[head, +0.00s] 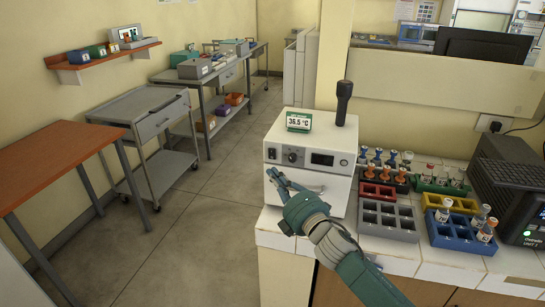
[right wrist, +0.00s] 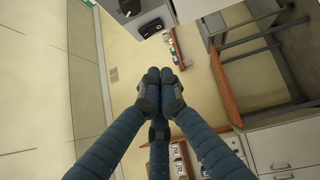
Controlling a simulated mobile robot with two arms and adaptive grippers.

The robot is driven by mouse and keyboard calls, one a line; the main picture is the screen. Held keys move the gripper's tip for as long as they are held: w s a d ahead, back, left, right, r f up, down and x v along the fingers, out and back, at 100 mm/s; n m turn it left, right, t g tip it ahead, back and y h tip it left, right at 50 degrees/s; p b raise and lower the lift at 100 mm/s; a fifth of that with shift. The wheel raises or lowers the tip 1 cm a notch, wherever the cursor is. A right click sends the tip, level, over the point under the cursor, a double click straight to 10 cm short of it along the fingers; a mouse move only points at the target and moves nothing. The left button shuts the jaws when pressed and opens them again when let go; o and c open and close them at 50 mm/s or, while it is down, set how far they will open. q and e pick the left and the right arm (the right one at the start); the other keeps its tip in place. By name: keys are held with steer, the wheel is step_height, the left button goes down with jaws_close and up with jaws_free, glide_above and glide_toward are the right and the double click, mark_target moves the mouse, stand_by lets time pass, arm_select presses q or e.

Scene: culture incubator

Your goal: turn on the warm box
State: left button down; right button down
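The warm box (head: 339,187) is a white box on the left end of the white-tiled counter. Its front has a dark knob (head: 292,156) on the left and a dark display (head: 322,159) on the right. I cannot read anything on that display. My right gripper (head: 272,175) is in front of the box's lower left front, below the knob. Whether it touches the box is unclear. In the right wrist view its fingertips (right wrist: 160,74) are together with nothing seen between them. My left gripper is not in view.
A green 36.5 °C readout (head: 299,121) and a black upright torch-like object (head: 344,103) stand on the box. Tube racks, including a grey one (head: 388,222) and a blue one (head: 460,235), crowd the counter to the right. Floor (head: 200,230) is clear to the left.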

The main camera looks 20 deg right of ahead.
mark_target(272, 154)
steer(key=w+d+p, duration=0.1)
steer(key=w+p, duration=0.1)
steer(key=w, duration=0.5)
steer(key=shift+d+r, duration=0.3)
steer(key=shift+r, duration=0.1)
steer(key=shift+w+d+r, duration=0.25)
steer(key=shift+w, duration=0.1)
